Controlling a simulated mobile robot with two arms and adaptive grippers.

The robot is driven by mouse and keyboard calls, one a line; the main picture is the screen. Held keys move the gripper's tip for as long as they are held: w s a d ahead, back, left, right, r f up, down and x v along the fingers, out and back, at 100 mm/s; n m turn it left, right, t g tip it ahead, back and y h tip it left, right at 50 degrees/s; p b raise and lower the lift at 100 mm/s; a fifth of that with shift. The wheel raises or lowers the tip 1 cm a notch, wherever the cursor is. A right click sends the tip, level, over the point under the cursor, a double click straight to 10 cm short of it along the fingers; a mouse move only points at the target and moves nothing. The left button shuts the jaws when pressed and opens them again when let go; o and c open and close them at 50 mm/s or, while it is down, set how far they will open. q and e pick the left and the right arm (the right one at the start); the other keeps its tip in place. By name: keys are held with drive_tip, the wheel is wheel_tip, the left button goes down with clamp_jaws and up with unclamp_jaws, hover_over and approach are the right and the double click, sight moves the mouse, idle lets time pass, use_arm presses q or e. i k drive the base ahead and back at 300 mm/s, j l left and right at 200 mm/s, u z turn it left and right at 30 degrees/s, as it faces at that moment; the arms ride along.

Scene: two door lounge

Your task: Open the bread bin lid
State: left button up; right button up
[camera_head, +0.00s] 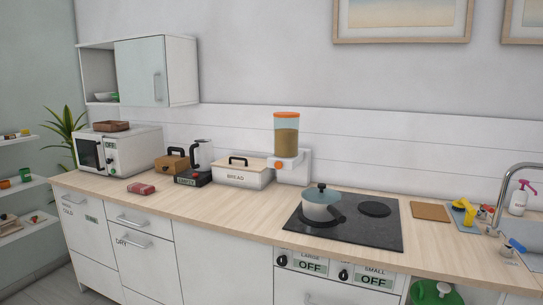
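The white bread bin (232,178), marked "BREAD", stands on the wooden counter towards the wall. Its pale wooden lid (252,164) with a black handle (238,160) lies closed on top. Neither of my grippers shows in the head view.
A pot (321,203) sits on the hob (360,228). The counter in front of the bin (215,202) is clear.

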sight(259, 165)
drive_tip(key=i+j+z, duration=0.2)
drive_tip(key=z, duration=0.2)
drive_tip(key=i+j+z, duration=0.1)
drive_tip(key=j+z, duration=0.3)
drive_tip(key=i+j+z, duration=0.1)
drive_tip(key=j+z, duration=0.3)
